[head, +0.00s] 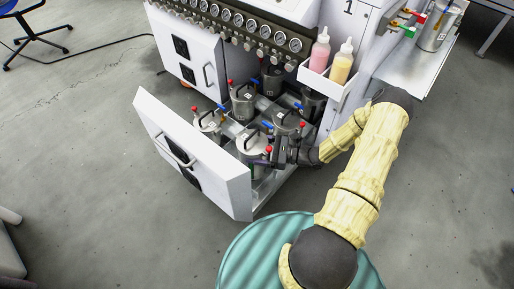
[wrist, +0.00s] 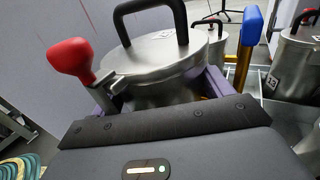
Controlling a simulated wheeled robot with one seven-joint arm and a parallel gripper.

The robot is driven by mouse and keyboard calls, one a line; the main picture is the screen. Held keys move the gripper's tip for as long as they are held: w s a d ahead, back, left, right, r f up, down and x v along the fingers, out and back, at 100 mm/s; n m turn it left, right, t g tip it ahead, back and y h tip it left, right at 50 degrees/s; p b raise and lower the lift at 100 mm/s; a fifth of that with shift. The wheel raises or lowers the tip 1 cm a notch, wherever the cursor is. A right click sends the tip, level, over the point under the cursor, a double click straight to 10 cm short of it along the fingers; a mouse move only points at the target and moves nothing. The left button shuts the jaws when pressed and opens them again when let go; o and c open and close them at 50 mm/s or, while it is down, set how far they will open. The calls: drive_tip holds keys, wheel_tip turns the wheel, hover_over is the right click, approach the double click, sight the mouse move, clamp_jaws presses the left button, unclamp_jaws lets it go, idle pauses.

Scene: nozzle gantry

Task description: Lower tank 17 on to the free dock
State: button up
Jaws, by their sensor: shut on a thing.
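My gripper (head: 268,156) is at the near end of the open drawer, shut on a steel tank (head: 251,145) with a black top handle. In the wrist view this tank (wrist: 160,62) stands upright between my purple fingers (wrist: 160,95), with a red valve handle on its left and a blue one on its right. Its number does not show. I cannot tell whether its base touches the drawer floor, because the drawer front and my gripper hide it. No free dock shows clearly; the spot below the tank is hidden.
Several other tanks (head: 243,101) with red and blue handles fill the white drawer (head: 203,167) close by; one (wrist: 298,60) stands right of my gripper. A bottle rack (head: 325,84) hangs above the drawer's right side. A teal ribbed drum (head: 245,255) stands in front.

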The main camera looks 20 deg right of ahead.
drive_tip(key=shift+f+b, duration=1.3)
drive_tip(key=shift+f, duration=1.8)
idle(1.1)
drive_tip(key=o, duration=2)
drive_tip(key=shift+f, duration=0.3)
drive_tip(key=shift+s+d+r, duration=0.15)
drive_tip(key=shift+s+d, duration=0.1)
drive_tip(key=shift+d, duration=0.3)
drive_tip(key=p+v, duration=0.5)
drive_tip(key=v, duration=1.1)
drive_tip(key=shift+s, duration=0.15)
